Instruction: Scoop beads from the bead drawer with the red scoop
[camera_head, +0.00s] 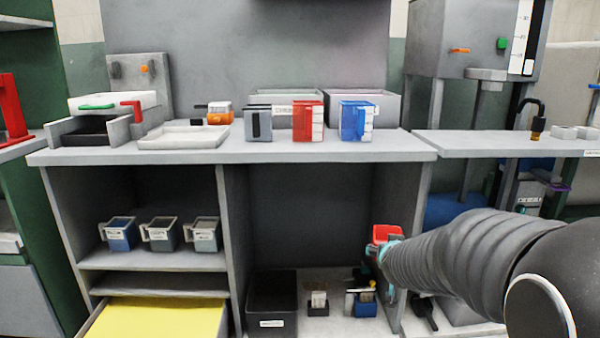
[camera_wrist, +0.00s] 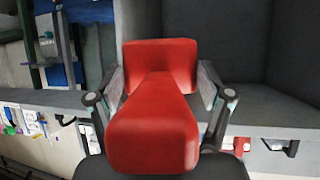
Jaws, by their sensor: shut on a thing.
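The red scoop (camera_head: 388,233) is held by my gripper (camera_head: 384,249) in front of the lower right bay of the bench. In the wrist view the red scoop (camera_wrist: 153,120) fills the middle, between the two fingers of my gripper (camera_wrist: 161,98), which are shut on it. The inside of the scoop bowl is not clear. An open drawer (camera_head: 94,318) at the lower left has a flat yellow fill (camera_head: 155,316), which looks like the beads; single beads cannot be made out. The scoop is well to the right of the drawer and higher.
Three small labelled bins (camera_head: 159,235) stand on the shelf above the drawer. A dark bin (camera_head: 271,308) and small holders (camera_head: 318,303) stand in the lower right bay. The bench top (camera_head: 280,150) carries grey, red and blue jugs. A divider (camera_head: 236,250) separates the bays.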

